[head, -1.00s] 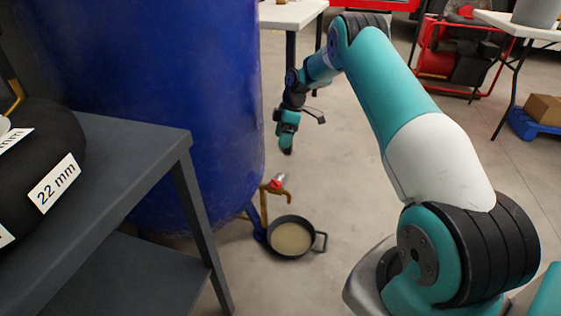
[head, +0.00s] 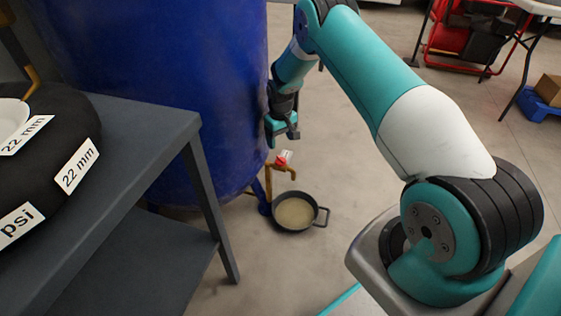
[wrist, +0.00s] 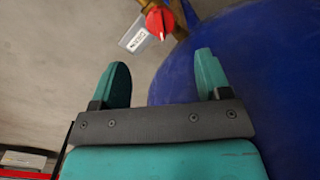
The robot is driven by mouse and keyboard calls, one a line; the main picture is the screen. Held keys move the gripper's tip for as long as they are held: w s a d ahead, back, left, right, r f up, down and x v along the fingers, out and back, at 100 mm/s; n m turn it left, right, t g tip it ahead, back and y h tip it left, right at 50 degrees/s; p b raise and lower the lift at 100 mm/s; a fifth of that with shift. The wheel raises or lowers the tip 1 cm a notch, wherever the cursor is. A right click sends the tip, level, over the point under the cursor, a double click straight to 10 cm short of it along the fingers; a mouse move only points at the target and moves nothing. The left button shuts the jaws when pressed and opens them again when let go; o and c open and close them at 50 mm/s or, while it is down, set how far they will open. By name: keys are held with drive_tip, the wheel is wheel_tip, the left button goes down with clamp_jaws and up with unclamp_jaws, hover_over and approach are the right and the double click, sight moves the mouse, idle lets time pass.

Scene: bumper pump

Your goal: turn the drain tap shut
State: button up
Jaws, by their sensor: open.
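The drain tap is a brass pipe (head: 269,180) low on the blue tank (head: 215,110), with a red handle (head: 283,158) and a small pale tag on it. In the wrist view the red handle (wrist: 160,20) is at the top, with a labelled tag (wrist: 137,38) beside it. My gripper (wrist: 160,75) is open and empty, its two teal fingers spread apart. The handle lies beyond the fingertips, apart from them. In the head view my gripper (head: 281,138) hangs close beside the tank, just above the tap.
A black pan (head: 295,212) with pale liquid stands on the floor below the tap. A dark grey bench (head: 130,145) holding a black round object with size labels is at the left. The floor at the right of the pan is clear.

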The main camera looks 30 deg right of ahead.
sight(281, 158)
wheel_tip(281, 158, down, 9)
drive_tip(key=shift+b, duration=1.25)
drive_tip(key=c, duration=0.9)
